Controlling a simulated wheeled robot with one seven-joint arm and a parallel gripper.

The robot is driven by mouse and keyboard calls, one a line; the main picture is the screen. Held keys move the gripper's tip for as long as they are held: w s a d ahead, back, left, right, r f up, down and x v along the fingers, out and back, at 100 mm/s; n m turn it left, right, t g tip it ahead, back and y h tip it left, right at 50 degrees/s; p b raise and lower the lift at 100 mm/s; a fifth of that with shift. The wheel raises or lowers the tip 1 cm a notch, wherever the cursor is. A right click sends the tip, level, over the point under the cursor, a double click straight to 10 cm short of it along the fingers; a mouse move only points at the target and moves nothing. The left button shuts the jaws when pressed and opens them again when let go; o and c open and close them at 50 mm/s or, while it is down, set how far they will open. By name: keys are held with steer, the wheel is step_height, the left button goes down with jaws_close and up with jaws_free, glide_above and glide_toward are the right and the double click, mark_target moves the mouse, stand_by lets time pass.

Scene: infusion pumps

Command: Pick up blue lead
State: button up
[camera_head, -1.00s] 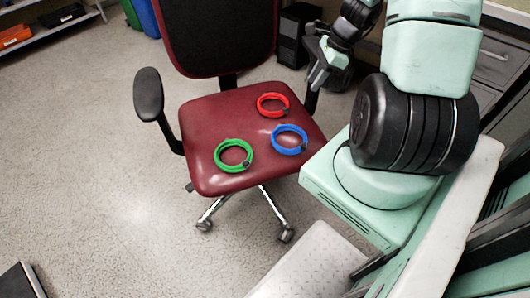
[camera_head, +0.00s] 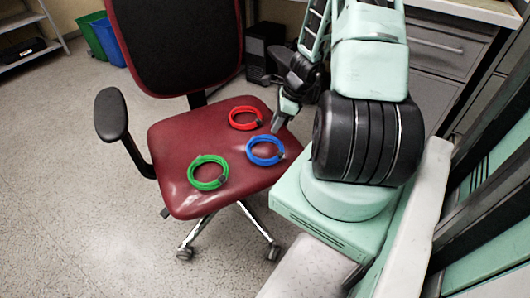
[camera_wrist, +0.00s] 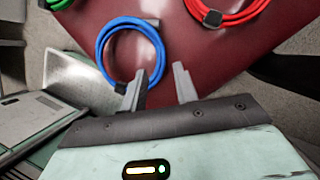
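The blue lead (camera_head: 265,150) is a coiled ring lying on the red chair seat, with a dark connector on its right side in the head view. It also shows in the wrist view (camera_wrist: 103,49), just beyond my fingers. My gripper (camera_wrist: 160,84) is open, its two grey fingers apart with nothing between them. The left finger is close to the near right part of the blue coil in the picture; I cannot tell whether they touch. In the head view my gripper (camera_head: 281,121) is above the right side of the seat, close to the blue lead.
A red lead (camera_head: 245,118) lies behind the blue one and a green lead (camera_head: 208,172) lies to its left, both on the seat (camera_head: 176,148). The chair's left armrest (camera_head: 111,115) and backrest (camera_head: 178,45) rise around it. Open floor lies left.

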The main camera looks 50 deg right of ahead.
mark_target(255, 139)
steer(key=b+x, duration=0.2)
steer(key=x, duration=0.3)
steer(key=shift+w+a+f, duration=0.1)
steer(key=shift+w+f, duration=0.05)
steer(key=shift+w, duration=0.05)
jaws_close()
